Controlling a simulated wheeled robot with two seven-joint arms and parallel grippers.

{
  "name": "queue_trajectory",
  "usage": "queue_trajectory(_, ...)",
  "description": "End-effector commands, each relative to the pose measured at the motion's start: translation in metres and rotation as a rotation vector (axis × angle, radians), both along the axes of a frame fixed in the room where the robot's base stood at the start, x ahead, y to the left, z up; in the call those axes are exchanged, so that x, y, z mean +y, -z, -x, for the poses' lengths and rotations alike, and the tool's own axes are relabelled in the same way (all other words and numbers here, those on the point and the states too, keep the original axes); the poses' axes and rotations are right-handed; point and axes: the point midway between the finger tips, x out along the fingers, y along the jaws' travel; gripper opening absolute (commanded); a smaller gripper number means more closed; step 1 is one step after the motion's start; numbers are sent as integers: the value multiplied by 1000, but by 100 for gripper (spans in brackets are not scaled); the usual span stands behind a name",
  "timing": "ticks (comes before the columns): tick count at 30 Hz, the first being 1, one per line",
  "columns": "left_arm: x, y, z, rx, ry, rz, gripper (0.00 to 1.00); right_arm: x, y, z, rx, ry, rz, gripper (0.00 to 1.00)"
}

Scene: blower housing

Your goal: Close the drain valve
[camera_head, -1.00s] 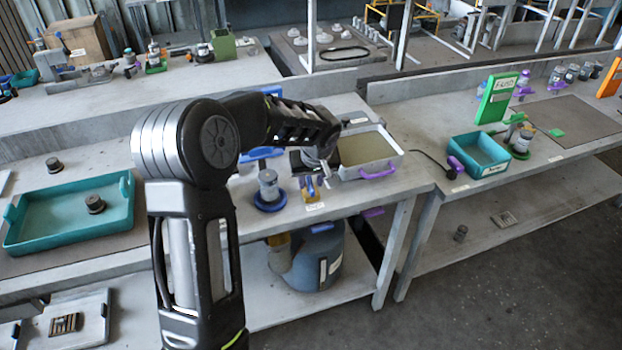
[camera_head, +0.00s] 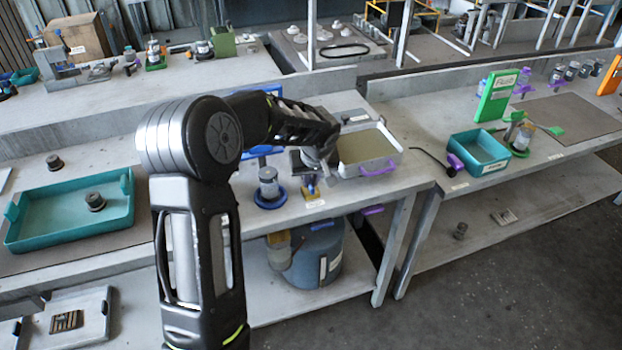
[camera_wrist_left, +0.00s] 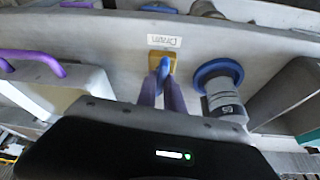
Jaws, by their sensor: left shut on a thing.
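The drain valve (camera_head: 310,189) sits near the front edge of the middle bench, above a small white label. In the left wrist view it shows as a yellow body (camera_wrist_left: 155,64) with a blue handle (camera_wrist_left: 163,68), beside the "Drain" label (camera_wrist_left: 164,41). My left gripper (camera_head: 315,178) reaches down over it from above. In the left wrist view its two fingers (camera_wrist_left: 161,80) are shut on the blue handle. The fingers and wrist hide part of the handle, so its exact angle is hard to tell. My right gripper is not in view.
A grey cylinder on a blue round base (camera_head: 268,200) stands close left of the valve. A pale tray with purple handles (camera_head: 397,152) stands close right. A blue-grey tank (camera_head: 330,272) is on the shelf below. A teal tray (camera_head: 20,240) lies further left.

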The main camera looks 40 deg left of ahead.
Motion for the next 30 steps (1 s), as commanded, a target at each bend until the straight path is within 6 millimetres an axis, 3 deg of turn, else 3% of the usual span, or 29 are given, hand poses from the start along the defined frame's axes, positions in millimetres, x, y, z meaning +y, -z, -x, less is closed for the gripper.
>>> queue_trajectory(17, 0, 0, 0, -1, 55, 1, 0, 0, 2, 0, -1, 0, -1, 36)
queue_trajectory(30, 3, -1, 2, -2, 350, 1, 0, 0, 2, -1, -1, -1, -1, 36)
